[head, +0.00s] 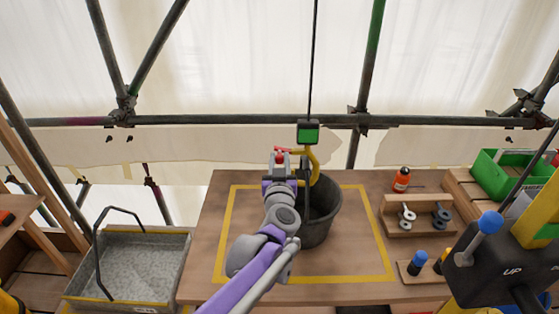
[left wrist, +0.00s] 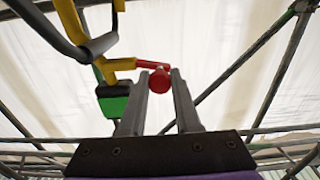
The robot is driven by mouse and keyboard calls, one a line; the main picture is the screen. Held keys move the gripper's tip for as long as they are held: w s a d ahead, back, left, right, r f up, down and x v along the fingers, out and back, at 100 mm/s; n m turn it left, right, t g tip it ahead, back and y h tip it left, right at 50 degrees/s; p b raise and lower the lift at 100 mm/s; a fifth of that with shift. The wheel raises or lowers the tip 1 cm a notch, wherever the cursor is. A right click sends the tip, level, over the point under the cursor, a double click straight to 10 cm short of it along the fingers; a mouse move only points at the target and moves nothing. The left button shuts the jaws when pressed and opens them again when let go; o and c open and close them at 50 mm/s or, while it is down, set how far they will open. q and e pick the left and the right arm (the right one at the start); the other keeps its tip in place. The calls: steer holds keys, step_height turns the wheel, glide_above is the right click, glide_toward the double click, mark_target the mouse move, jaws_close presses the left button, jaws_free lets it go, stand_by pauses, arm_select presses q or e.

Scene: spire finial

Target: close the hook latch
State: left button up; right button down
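The hook (head: 314,168) is yellow and hangs below a green block (head: 308,133) on a dark line. Its latch has a red lever with a red knob; the knob (left wrist: 160,80) shows in the left wrist view. The yellow hook parts (left wrist: 114,66) and green block (left wrist: 113,100) are left of it there. My left gripper (head: 281,160) is up at the latch beside the hook. In the left wrist view its two fingers (left wrist: 160,92) are parted, with the knob between their tips; firm contact on both sides is not clear. My right gripper is not in view.
A wooden rack (head: 420,230) with shackles and an orange bottle (head: 401,179) are at right. A control pendant (head: 500,265) is at the right front. A grey tray (head: 130,262) lies left.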

arm_select(q)
jaws_close()
steer(key=shift+f, duration=0.1)
steer(key=n+b, duration=0.1)
steer(key=n, duration=0.1)
steer(key=f+n, duration=0.1)
steer(key=shift+f+n+b, duration=0.15)
steer(key=shift+n+b, duration=0.2)
steer(key=shift+n, duration=0.05)
steer(key=shift+d+f+n+b, duration=0.3)
steer(key=shift+d+f+n, duration=0.35)
steer(key=shift+n, duration=2.2)
steer(key=shift+d+f+n+b, duration=0.25)
steer(key=shift+d+f+n, duration=0.3)
steer(key=shift+n, duration=2.25)
steer(key=shift+d+f+n+b, duration=0.3)
steer(key=shift+d+f+n, duration=0.35)
steer(key=shift+n, duration=2.2)
steer(key=shift+d, duration=0.1)
